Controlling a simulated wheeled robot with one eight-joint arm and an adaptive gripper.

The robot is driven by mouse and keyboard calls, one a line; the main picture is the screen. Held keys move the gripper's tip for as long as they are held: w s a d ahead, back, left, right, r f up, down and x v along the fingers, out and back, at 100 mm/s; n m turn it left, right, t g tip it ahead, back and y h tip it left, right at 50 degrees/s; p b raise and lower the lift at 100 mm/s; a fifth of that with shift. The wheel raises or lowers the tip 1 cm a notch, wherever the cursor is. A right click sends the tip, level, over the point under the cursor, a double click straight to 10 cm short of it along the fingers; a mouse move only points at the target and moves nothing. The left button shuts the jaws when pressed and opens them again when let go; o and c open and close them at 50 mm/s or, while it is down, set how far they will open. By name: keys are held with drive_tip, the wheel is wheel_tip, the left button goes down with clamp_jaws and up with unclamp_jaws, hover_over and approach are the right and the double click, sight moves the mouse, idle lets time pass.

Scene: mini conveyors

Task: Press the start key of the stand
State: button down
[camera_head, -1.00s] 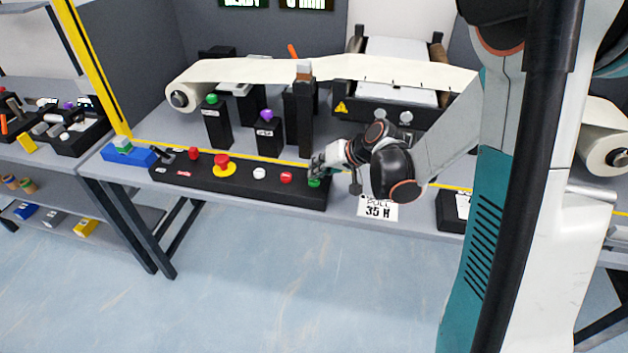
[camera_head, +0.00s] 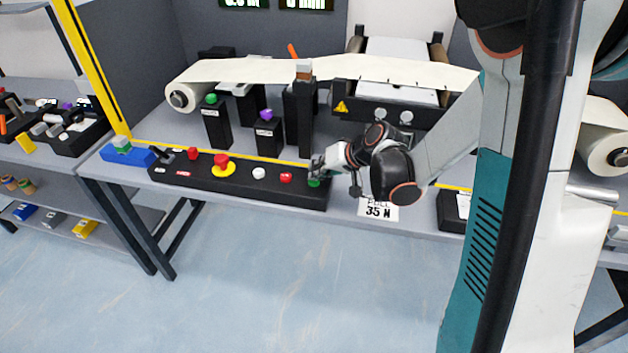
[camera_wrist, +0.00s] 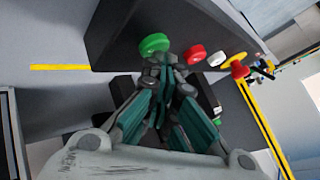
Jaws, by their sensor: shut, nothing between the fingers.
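The green round key (camera_head: 314,183) sits at the right end of the black control panel (camera_head: 240,191) on the bench's front edge. It also shows in the wrist view (camera_wrist: 154,44), right by my fingertips. My gripper (camera_head: 317,168) is shut and empty, pointing down at the green key from just above and behind it. In the wrist view the fingertips (camera_wrist: 165,60) come together at the key's edge. I cannot tell whether they touch it or whether it is pushed in.
The panel also carries a red key (camera_head: 286,177), a white key (camera_head: 258,173) and a red mushroom button on a yellow base (camera_head: 222,164). Dark posts (camera_head: 300,120) and a cream belt (camera_head: 250,71) stand behind. A "35 N" card (camera_head: 378,209) lies right of the panel.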

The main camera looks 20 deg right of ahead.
drive_tip(key=shift+r+p, duration=0.6)
drive_tip(key=shift+r, duration=0.3)
wheel_tip(320, 180, up, 5)
drive_tip(key=p, duration=0.3)
idle(0.3)
idle(0.6)
drive_tip(key=s+r+h, duration=0.1)
drive_tip(key=s+r, duration=0.3)
drive_tip(key=s, duration=0.4)
drive_tip(key=s+r+n+h, duration=0.1)
drive_tip(key=s+r, duration=0.3)
drive_tip(key=s, duration=0.5)
drive_tip(key=s+r+h, duration=0.3)
drive_tip(key=s, duration=0.5)
drive_tip(key=shift+s+a+r+n, duration=0.3)
drive_tip(key=shift+a+r+n, duration=0.1)
drive_tip(key=shift+a, duration=0.05)
